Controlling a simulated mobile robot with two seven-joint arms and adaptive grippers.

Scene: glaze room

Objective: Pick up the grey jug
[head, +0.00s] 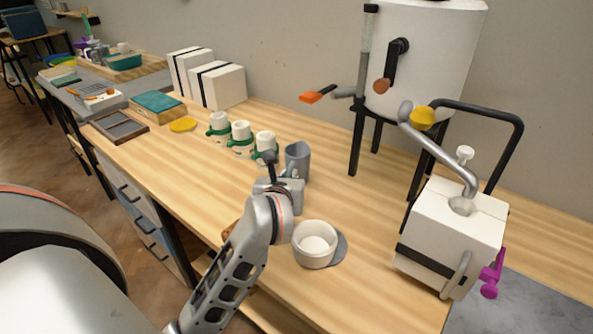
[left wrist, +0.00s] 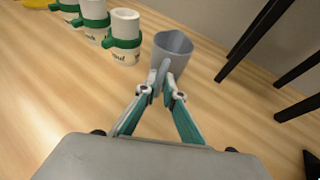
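The grey jug (head: 298,160) stands upright on the wooden worktop, just beyond my left gripper (head: 284,181) in the head view. In the left wrist view the jug (left wrist: 175,48) is at top centre, open end up, with its handle toward me. The fingertips of my left gripper (left wrist: 163,90) are drawn close together, one on each side of the handle, and look closed on it. In the head view the wrist hides the handle and the contact. My right gripper is in neither view.
Several white cups with green bands (head: 241,139) stand left of the jug. A white bowl (head: 315,243) is near the front edge. A white box-shaped device (head: 452,240) and a large white tank on black legs (head: 420,70) stand right. Bare worktop lies between.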

